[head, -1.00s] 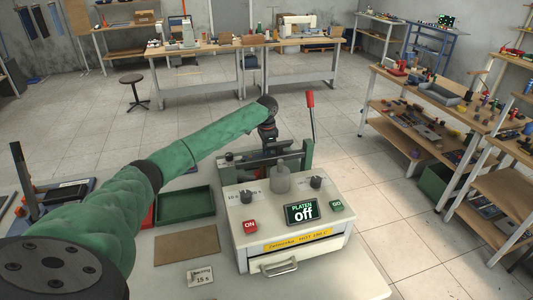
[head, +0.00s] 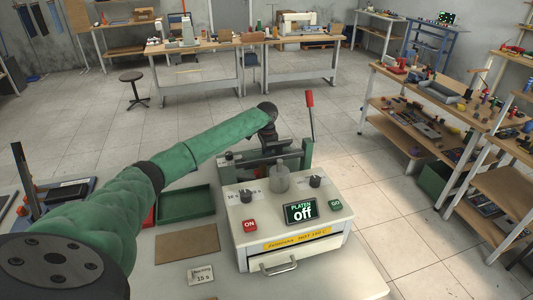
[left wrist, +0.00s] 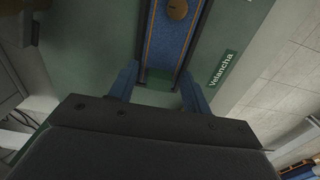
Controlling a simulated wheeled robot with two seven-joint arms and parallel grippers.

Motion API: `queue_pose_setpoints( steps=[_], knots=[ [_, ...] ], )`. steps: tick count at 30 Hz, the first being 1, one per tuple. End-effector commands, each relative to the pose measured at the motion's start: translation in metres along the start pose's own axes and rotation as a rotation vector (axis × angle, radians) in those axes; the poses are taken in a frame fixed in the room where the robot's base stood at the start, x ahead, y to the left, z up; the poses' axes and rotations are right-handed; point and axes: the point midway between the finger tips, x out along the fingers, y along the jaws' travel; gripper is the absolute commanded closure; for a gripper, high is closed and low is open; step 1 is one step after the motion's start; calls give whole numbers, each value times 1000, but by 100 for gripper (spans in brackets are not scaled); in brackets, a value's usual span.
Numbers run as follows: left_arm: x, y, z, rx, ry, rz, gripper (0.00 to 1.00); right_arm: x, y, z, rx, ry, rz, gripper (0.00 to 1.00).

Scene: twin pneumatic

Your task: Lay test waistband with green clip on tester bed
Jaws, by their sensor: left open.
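My left arm reaches over to the far side of the tester (head: 287,225), where my left gripper (left wrist: 160,88) hangs. In the left wrist view its two blue fingers are open, one on each side of a blue denim-like strip with orange stitching, the waistband (left wrist: 172,40), which has a round tan button. The strip lies along a green surface (left wrist: 225,35) marked "Velancha". A small green piece (left wrist: 160,78) shows at the strip's near end; I cannot tell whether it is the clip. In the head view the fingertips and strip are not clear. My right gripper is not in view.
The tester's display (head: 300,212) reads "PLATEN off". A red-handled lever (head: 311,115) stands upright at its back right. A green tray (head: 185,202), a brown board (head: 187,243) and a small "15 s" card (head: 200,275) lie to the left.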

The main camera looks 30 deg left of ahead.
Motion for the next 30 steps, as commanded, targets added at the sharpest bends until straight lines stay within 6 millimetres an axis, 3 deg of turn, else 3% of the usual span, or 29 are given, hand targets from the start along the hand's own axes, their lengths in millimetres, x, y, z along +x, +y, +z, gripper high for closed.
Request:
queue_pose_setpoints(
  steps=[5,18,30],
  knots=[
    [-7,0,-1,0,2,-2,52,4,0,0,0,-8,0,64],
    [-69,0,-1,1,3,-2,52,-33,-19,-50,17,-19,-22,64],
    [-116,0,-1,0,2,0,52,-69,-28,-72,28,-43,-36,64]
  ],
)
